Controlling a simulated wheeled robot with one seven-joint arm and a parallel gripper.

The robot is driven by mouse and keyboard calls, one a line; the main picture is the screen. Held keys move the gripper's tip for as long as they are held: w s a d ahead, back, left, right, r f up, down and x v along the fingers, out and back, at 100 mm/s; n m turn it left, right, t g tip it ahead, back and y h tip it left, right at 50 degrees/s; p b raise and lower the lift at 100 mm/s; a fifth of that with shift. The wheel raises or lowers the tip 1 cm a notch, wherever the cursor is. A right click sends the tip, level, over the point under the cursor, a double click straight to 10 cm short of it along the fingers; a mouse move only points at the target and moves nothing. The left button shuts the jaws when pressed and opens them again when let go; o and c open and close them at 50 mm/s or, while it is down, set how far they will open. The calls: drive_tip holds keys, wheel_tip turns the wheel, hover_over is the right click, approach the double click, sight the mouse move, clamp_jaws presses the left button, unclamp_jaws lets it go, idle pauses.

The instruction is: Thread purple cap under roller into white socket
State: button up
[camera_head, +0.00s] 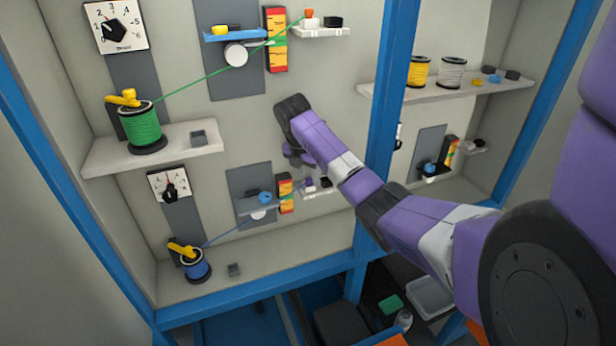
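The small purple cap (309,184) shows at the lower middle, at the end of the thin blue line. It appears at the left part of the white socket (318,194); whether it is seated cannot be told. The blue line runs from the blue spool (196,265) past the white roller (258,214), under a blue-grey ledge with a blue piece (265,197). My gripper (300,161) is just above the cap, partly hidden behind my wrist. It looks apart from the cap, but its fingers are too small and dark to read.
A striped orange-green box (285,193) stands between roller and socket. Above, a green spool (140,126) feeds a line to an orange cap (309,13). A blue post (388,90) stands right of my wrist. The lower shelf (300,250) is mostly clear.

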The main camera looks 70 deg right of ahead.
drive_tip(key=shift+r, duration=0.1)
drive_tip(key=v, duration=0.7)
drive_tip(key=shift+r, duration=0.3)
drive_tip(key=shift+a, duration=0.1)
drive_tip(key=o, duration=1.1)
drive_tip(key=shift+c, duration=0.2)
